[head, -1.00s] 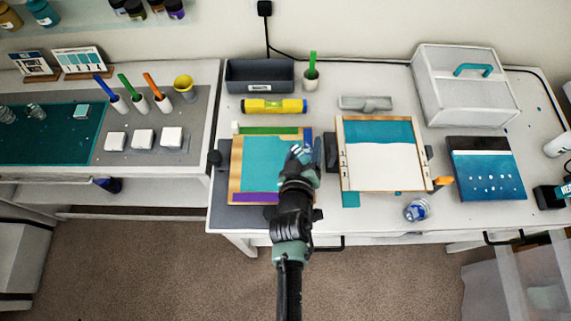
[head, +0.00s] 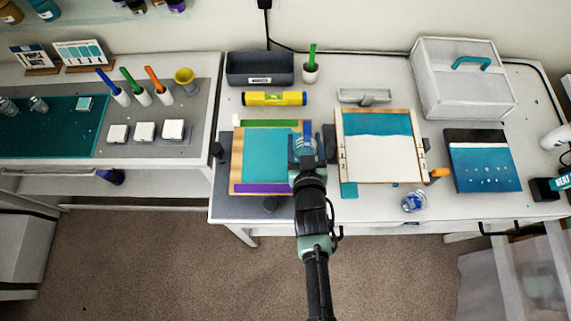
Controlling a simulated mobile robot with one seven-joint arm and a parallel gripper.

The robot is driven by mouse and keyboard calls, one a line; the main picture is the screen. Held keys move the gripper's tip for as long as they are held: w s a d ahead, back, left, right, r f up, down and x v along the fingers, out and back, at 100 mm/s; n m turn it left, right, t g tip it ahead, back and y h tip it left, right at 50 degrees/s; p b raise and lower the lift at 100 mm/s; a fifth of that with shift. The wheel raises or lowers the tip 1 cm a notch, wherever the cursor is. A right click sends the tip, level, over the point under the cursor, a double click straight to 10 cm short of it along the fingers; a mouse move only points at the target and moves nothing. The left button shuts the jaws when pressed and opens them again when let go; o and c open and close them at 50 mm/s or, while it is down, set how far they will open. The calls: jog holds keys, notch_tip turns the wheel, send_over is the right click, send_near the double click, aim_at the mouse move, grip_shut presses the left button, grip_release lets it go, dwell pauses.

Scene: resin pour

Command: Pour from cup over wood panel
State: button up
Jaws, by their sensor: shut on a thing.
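My gripper (head: 306,160) is shut on a clear cup (head: 303,146) with a bluish tint. It holds the cup over the right edge of the left wood panel, and the wrist hides part of the cup. I cannot tell how far the cup tilts or whether anything flows from it. The left wood panel (head: 235,165) has a teal face with green, blue and purple strips along its edges. A second wood-framed panel (head: 385,160) to the right is teal at its far end and white below.
A second clear cup with blue contents (head: 413,202) stands near the front edge. A yellow level (head: 274,98), a dark tray (head: 260,68) and a grey block (head: 364,95) lie behind the panels. A white box (head: 462,82) and a blue panel (head: 484,165) are at the right.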

dwell(0.3)
jog(key=shift+r, duration=0.1)
jog(key=shift+r+p, duration=0.75)
jog(key=shift+r, duration=0.25)
jog(key=shift+f, duration=0.1)
